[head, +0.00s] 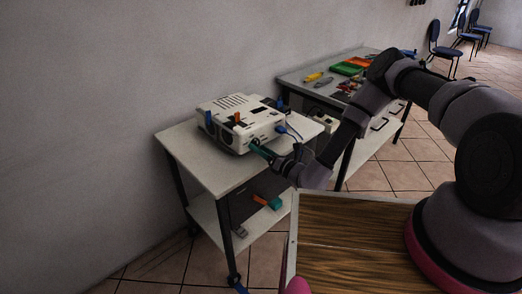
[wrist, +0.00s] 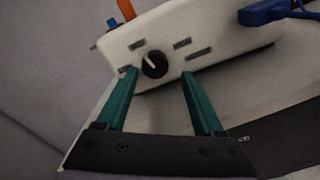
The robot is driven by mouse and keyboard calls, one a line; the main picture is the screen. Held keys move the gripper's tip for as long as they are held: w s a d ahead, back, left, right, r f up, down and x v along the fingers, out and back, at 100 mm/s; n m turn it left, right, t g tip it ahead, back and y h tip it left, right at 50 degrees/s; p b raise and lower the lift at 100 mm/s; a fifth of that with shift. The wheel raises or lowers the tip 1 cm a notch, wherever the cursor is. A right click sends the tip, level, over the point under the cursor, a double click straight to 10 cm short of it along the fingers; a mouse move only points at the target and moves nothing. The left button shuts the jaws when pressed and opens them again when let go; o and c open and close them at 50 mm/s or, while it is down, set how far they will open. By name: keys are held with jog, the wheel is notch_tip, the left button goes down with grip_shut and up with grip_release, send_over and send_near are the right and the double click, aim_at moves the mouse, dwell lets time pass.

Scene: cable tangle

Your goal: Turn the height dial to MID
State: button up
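The height dial (wrist: 154,65) is a round black knob with a white pointer line, on the side face of a white box-shaped device (wrist: 195,30). The pointer leans to the upper left in the wrist view. Small labels surround the dial but are too blurred to read. The device (head: 227,109) stands on a white cart in the head view. My gripper (wrist: 158,75) has two green fingers, spread apart with nothing between them. The dial lies just beyond the gap between the fingertips. In the head view my gripper (head: 258,149) is at the device's front side, and the dial is hidden.
A blue plug (wrist: 262,13) with a cable is in the device's right side. An orange part (wrist: 126,9) stands on top. The white cart (head: 189,149) has a lower shelf holding items. A second table (head: 300,80) with tools and trays stands behind.

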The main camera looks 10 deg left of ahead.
jog(key=shift+s, duration=0.1)
jog(key=v, duration=1)
jog(key=shift+s+d, duration=0.2)
jog(key=shift+d, duration=0.1)
notch_tip(320, 180, up, 25)
jog(key=s+d+n+g+y, duration=0.2)
jog(key=n+g+y, duration=0.1)
jog(key=n+g, duration=1.3)
jog(key=s+d+r+n+t+h, duration=0.3)
jog(key=d+r+n+t+h, duration=0.1)
jog(key=d+r, duration=0.4)
jog(key=s+d+r+n+t+h, duration=0.3)
jog(key=d+r+h, duration=0.3)
jog(key=d+r, duration=0.2)
jog(key=s+d+r+n+t+h, duration=0.4)
jog(key=d+r, duration=0.4)
jog(key=d, duration=0.2)
jog(key=shift+r+n+t+h, duration=0.35)
jog(key=shift+n+t+h, duration=0.15)
jog(key=shift+t+h, duration=0.1)
